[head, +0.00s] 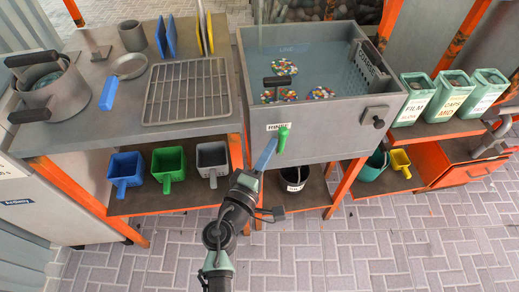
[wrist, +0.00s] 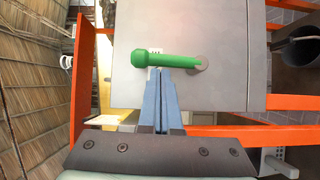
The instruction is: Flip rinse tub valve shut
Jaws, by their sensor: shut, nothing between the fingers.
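The rinse tub (head: 300,148) is a grey water-filled tub with a "RINSE" label on its front. Its green valve handle (head: 283,138) sits on that front beside the label and runs roughly up and down in the head view. In the wrist view the handle (wrist: 165,60) lies crosswise, knob end left, grey round mount at right. My gripper (head: 274,142) has blue fingers, shut and empty, just left of the handle. In the wrist view the fingertips (wrist: 161,70) meet the handle's lower edge; whether they touch it I cannot tell.
Multicoloured pellets (head: 284,67) float in the tub. A black bucket (head: 294,176) stands below it. Blue, green and grey scoops (head: 169,168) sit on the shelf at left. An orange post (head: 347,182) stands right of the bucket. The paved floor in front is clear.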

